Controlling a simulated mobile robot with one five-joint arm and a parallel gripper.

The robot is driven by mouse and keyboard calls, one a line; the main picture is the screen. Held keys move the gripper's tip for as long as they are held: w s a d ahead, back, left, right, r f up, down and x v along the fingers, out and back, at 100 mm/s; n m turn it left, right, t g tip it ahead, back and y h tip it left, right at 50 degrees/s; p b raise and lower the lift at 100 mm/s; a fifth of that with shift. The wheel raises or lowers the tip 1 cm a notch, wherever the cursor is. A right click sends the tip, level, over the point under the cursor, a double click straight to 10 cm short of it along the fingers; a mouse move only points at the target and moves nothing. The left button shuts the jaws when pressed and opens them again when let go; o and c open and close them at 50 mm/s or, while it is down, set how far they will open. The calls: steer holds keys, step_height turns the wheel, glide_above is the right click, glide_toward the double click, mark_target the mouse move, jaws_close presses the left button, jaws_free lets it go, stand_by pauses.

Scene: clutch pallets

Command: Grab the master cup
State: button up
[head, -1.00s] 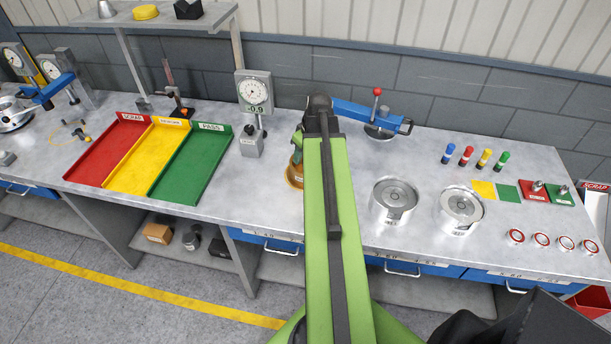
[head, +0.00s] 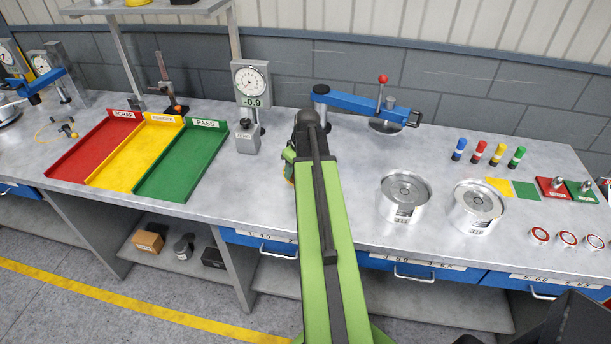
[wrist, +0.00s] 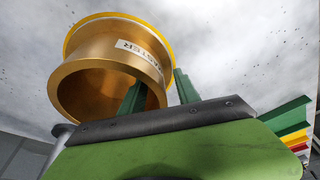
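The master cup (wrist: 100,47) is a gold ring-shaped cup with a yellow rim and a white label reading MASTER. It fills the upper left of the wrist view, its hollow mouth facing the camera. My gripper (wrist: 160,78) has two green fingers, one inside the cup's mouth and one outside its wall. The fingers stand apart with the wall between them, and I see no clear grip on it. In the head view my green arm hides most of the cup; a small yellowish part (head: 289,172) shows at the arm's left side.
A blue-armed fixture (head: 360,105) stands behind. Two metal cups (head: 404,198) sit to the right, with several coloured markers (head: 497,154) farther right.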

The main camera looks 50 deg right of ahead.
steer(key=shift+f, duration=0.15)
steer(key=shift+c, duration=0.5)
jaws_close()
stand_by(0.8)
